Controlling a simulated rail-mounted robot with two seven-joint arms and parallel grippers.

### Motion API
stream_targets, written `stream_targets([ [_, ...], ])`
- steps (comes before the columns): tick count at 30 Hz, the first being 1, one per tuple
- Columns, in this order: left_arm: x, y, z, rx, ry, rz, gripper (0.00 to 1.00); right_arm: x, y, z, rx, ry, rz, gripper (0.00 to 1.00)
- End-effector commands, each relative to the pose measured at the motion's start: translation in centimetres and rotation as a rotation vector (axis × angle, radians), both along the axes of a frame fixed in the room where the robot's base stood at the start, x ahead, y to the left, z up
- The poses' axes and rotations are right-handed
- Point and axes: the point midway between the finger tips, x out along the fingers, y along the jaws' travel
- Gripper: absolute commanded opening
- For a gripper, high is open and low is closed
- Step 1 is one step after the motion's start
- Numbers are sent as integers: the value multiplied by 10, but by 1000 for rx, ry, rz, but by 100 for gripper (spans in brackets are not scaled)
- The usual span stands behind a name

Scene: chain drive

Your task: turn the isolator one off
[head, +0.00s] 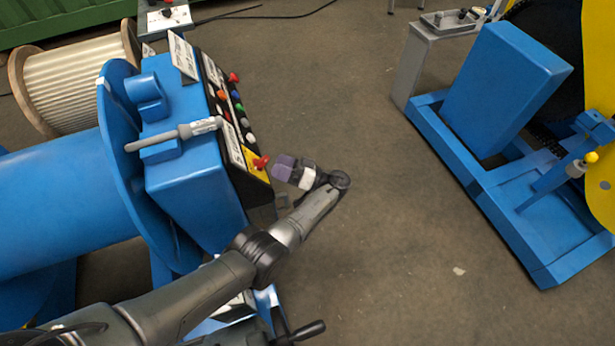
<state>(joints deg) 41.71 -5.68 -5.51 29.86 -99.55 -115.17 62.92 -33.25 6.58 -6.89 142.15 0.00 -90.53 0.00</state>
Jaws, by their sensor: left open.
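A red isolator handle (261,162) sits on a yellow plate (254,168) at the near end of the sloped control panel on the blue machine housing. My left gripper (281,167) is just right of the red handle, with its jaws facing the panel. It is open, and nothing shows in it. A narrow gap seems to lie between the jaws and the handle, but I cannot tell for certain whether they touch. The handle's exact angle is too small to read. My right gripper is not in view.
The dark panel (229,103) carries several coloured buttons and another red knob (233,77) at its far end. A grey lever (176,134) lies across the housing top. Another blue machine (505,88) stands at right. The floor (360,120) between is clear.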

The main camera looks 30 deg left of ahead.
Motion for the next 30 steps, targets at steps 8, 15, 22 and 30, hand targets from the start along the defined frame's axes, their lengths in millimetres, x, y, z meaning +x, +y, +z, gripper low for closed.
stream_targets([
  [8, 12, -48, -23, -4, -1, -2, 95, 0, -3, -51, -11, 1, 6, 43],
  [15, 18, -73, -27, -1, -1, -2, 95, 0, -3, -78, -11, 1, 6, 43],
  [22, 21, -86, -27, 0, -1, -1, 95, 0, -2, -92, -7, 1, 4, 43],
  [30, 22, -91, -26, 1, 0, -1, 95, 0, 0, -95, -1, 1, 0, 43],
])
